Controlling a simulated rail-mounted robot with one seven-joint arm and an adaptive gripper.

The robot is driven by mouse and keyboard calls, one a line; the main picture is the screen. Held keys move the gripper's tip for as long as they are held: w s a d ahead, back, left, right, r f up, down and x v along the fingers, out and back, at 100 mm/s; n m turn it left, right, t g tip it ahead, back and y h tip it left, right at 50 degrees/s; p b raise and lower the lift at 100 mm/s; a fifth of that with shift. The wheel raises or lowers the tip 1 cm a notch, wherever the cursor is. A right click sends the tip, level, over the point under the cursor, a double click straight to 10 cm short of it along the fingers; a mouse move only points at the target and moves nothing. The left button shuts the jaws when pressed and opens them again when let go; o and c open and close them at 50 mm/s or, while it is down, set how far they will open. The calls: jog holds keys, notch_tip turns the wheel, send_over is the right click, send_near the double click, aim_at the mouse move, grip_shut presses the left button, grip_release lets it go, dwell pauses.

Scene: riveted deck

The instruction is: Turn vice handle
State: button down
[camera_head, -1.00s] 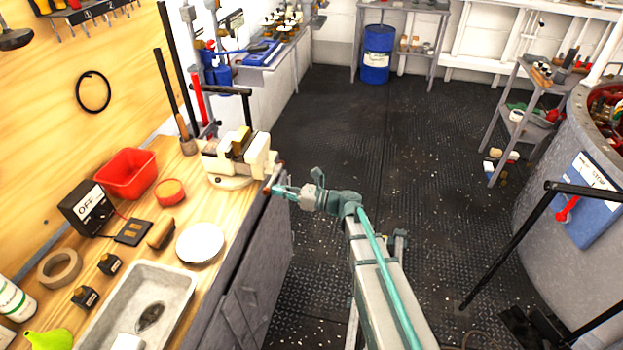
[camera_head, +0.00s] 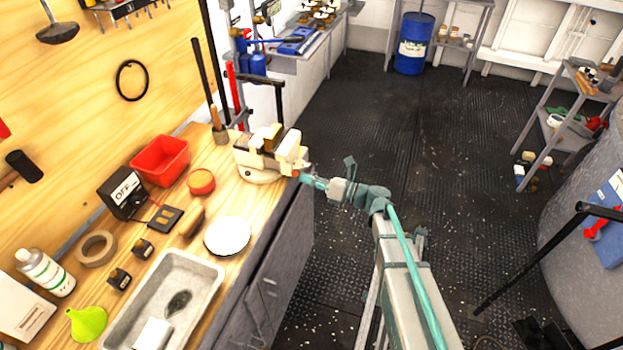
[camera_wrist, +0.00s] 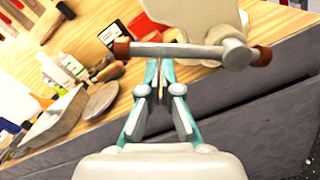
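The cream vice (camera_head: 262,158) stands on the right edge of the wooden workbench, and part of it shows at the top of the wrist view (camera_wrist: 195,15). Its handle (camera_wrist: 180,50) is a grey bar with brown end caps, lying nearly level across the wrist view. In the head view, a brown end (camera_head: 296,173) shows at the vice's front. My gripper (camera_wrist: 160,68) has its teal fingers drawn close together, with a thin slit between them. The fingertips meet the bar's left half in the picture; contact is unclear. The bar does not appear pinched between them.
On the workbench (camera_head: 203,262) stand a red bin (camera_head: 160,163), a white plate (camera_head: 228,236), a sink tray (camera_head: 140,318) and small items. Tall rods (camera_head: 208,75) rise behind the vice. The dark floor (camera_head: 430,130) right of the bench is open.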

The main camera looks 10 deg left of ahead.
dwell(0.4)
notch_tip(320, 180, down, 4)
jog(key=s+b, duration=0.3)
jog(key=d+b, duration=0.2)
jog(key=d, duration=0.9)
jog(key=s+d+f+n+g+h, duration=0.2)
jog(key=s+d+f+n+h, duration=0.2)
jog(key=s+f+n, duration=0.45)
jog(key=s+d+f+n+g+h, duration=0.2)
jog(key=s+d+f+n+h, duration=0.25)
jog(key=f, duration=0.65)
jog(key=s+d+f+n+g+h, duration=0.1)
jog(key=s+d+f+n+h, duration=0.3)
jog(key=s+f+n, duration=0.4)
jog(key=s+d+f+n+g+h, duration=0.2)
jog(key=s+d+f, duration=0.2)
jog(key=s, duration=0.6)
jog(key=s+d+f+n+g+h, duration=0.2)
jog(key=s+d+f, duration=0.3)
jog(key=s, duration=0.5)
jog(key=d+h, duration=0.1)
jog(key=d, duration=0.1)
jog(key=shift+d+f+n+h, duration=0.2)
jog(key=shift+d+n+h, duration=0.1)
jog(key=shift+d+h, duration=0.05)
